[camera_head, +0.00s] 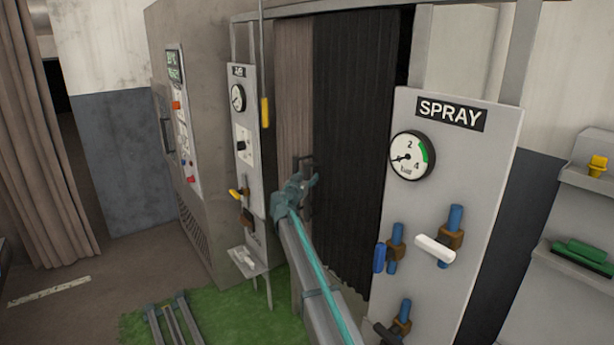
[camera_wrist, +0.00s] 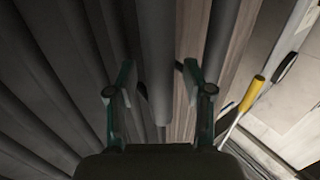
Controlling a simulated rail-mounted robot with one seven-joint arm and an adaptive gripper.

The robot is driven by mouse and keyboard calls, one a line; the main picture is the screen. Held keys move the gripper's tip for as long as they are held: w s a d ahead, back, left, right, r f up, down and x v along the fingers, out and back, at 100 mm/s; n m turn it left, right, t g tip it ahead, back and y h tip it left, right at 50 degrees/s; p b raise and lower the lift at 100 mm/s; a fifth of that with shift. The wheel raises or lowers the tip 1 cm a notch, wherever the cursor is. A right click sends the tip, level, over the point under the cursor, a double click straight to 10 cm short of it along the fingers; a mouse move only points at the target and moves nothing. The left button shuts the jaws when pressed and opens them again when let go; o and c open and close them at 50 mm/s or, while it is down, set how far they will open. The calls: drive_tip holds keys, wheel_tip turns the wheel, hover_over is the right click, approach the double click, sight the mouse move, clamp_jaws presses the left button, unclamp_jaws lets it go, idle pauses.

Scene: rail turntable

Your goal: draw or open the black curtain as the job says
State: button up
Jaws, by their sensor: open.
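The black curtain (camera_head: 352,110) hangs in vertical folds from a grey overhead rail in the head view, right of a brown pleated strip (camera_head: 293,85). Its dark folds also fill the left of the wrist view (camera_wrist: 55,75). My gripper (camera_head: 302,178) is at the curtain's left edge, near a small dark handle-like part (camera_head: 303,160). In the wrist view my gripper (camera_wrist: 158,78) has its two fingers apart, with a grey upright fold between them and the brown strip at the right finger. Contact with the cloth cannot be told.
The SPRAY panel (camera_head: 450,200), with gauge and valves, stands close right of my arm. A narrower gauge panel (camera_head: 243,150) with a yellow handle (camera_head: 265,112) is at left. A grey cabinet (camera_head: 205,60) stands behind it. A brown curtain (camera_head: 45,170) hangs far left, with open floor before it.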

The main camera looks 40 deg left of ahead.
clamp_jaws()
idle(0.3)
